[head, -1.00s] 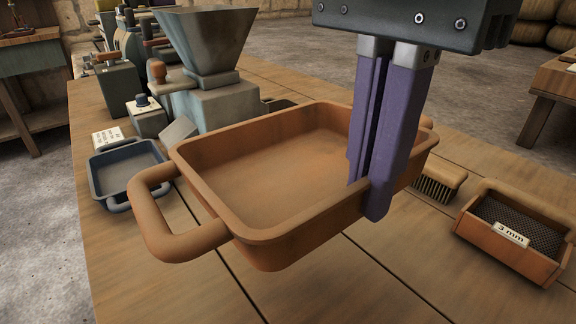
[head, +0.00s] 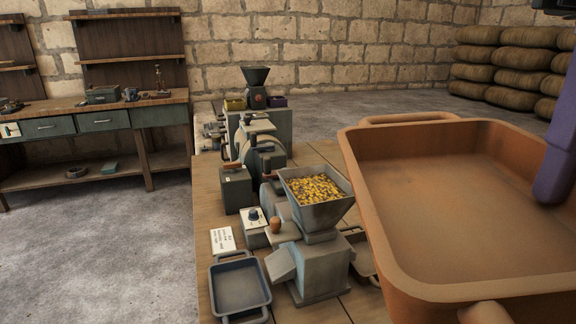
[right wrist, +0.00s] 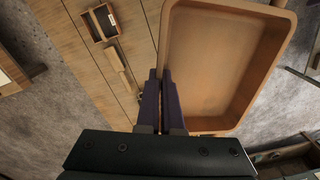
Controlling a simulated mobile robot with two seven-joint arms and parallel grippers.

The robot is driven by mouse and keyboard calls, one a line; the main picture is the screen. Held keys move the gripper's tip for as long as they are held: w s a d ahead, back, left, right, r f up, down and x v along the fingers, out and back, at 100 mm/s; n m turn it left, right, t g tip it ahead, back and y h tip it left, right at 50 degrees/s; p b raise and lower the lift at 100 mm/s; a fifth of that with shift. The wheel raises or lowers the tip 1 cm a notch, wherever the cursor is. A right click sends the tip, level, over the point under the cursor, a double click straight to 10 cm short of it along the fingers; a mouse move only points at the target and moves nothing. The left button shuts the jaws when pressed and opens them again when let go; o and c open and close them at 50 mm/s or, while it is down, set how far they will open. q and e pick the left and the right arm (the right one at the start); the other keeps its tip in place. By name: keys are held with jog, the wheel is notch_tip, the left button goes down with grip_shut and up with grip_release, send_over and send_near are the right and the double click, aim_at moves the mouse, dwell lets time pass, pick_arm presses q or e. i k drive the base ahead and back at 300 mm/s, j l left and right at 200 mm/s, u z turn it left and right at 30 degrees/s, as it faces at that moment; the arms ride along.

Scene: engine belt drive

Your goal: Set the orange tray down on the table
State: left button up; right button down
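The orange tray (head: 455,200) is a wide, empty, deep tray with loop handles, large at the right of the head view. It is held up in the air and hides part of the table. My right gripper (right wrist: 161,75) is shut on one side wall of the tray, as the right wrist view shows. Only part of a purple finger (head: 556,165) shows in the head view. The wooden table (head: 207,205) lies below. In the right wrist view the tray (right wrist: 215,60) extends right of the fingers. My left gripper is not in view.
A mill with a hopper of yellow grains (head: 315,188) stands on the table left of the tray. A small blue-grey tray (head: 240,288) and a white card (head: 222,240) are beside it. In the right wrist view, a brush (right wrist: 117,63) and a small sieve box (right wrist: 100,22) lie on the planks.

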aim_at(214, 182)
jog(key=i+j+u, duration=0.3)
jog(key=i, duration=0.15)
jog(key=i+j+u, duration=0.3)
jog(key=i, duration=0.15)
jog(key=i+u, duration=0.35)
jog(key=i+z, duration=0.2)
jog(key=i, duration=0.3)
jog(key=i+j+z, duration=0.2)
jog(key=i, duration=0.25)
jog(key=i+j+z, duration=0.15)
jog(key=i, duration=0.3)
jog(key=i+j+z, duration=0.2)
jog(key=i+j, duration=0.15)
jog(key=i+j+z, duration=0.2)
jog(key=z, duration=0.25)
jog(key=i+j+z, duration=0.25)
jog(key=z, duration=0.2)
jog(key=i+j+z, duration=0.15)
jog(key=j+z, duration=0.3)
jog(key=i+j+z, duration=0.15)
jog(key=z, duration=0.3)
jog(key=j+z, duration=0.45)
jog(key=k+j+z, duration=0.1)
jog(key=j+z, duration=0.35)
jog(key=j, duration=0.2)
